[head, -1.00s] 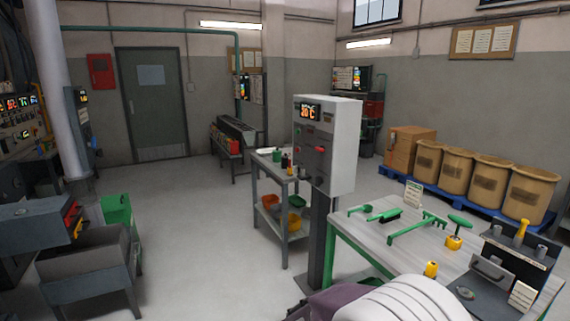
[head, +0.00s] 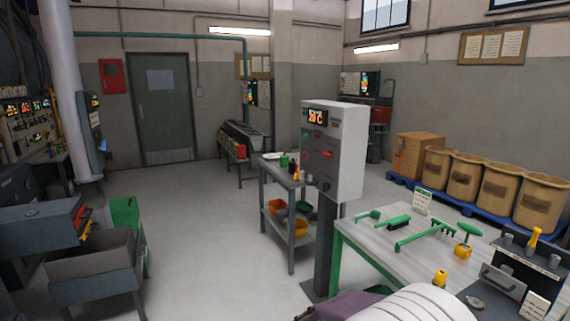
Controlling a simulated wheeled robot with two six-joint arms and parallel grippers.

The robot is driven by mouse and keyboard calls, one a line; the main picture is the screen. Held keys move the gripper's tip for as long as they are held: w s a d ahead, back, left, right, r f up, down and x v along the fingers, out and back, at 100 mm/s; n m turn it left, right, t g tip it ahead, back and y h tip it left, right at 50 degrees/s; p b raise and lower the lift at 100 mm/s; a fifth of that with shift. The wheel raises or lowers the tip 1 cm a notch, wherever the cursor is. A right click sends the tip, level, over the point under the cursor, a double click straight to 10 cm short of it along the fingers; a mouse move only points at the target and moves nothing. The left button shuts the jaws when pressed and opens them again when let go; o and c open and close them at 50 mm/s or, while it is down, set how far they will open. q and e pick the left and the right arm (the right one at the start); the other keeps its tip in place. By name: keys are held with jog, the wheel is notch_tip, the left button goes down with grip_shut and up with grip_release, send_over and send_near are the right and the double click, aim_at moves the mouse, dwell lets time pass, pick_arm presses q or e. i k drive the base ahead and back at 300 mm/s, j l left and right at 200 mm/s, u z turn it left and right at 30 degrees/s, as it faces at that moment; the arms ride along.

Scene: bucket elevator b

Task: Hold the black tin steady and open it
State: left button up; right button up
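I cannot make out a black tin for certain in the head view. A dark box-like unit with a handle and a yellow-topped tool (head: 512,270) stands on the right-hand workbench, cut by the right edge. I cannot tell if a tin is among its parts. Small items, some dark, stand on the grey cart (head: 290,190), too small to identify. Neither of my grippers is in view.
The green-framed workbench (head: 375,245) carries green tools (head: 420,232) and yellow pieces (head: 440,278). A grey control box (head: 335,150) on a post stands between bench and cart. Tan bins (head: 505,190) line the right wall. The floor (head: 200,220) left of the cart is clear.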

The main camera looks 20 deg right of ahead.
aim_at(291, 169)
jog(key=i+z, duration=0.35)
jog(key=i, duration=0.95)
jog(key=i+u, duration=0.1)
jog(key=i, duration=1.1)
jog(key=i+u, duration=0.1)
jog(key=i, duration=1.05)
jog(key=i+z, duration=0.5)
jog(key=i+j+z, duration=0.2)
jog(key=i+z, duration=0.3)
jog(key=i+j+z, duration=0.35)
jog(key=z, duration=0.15)
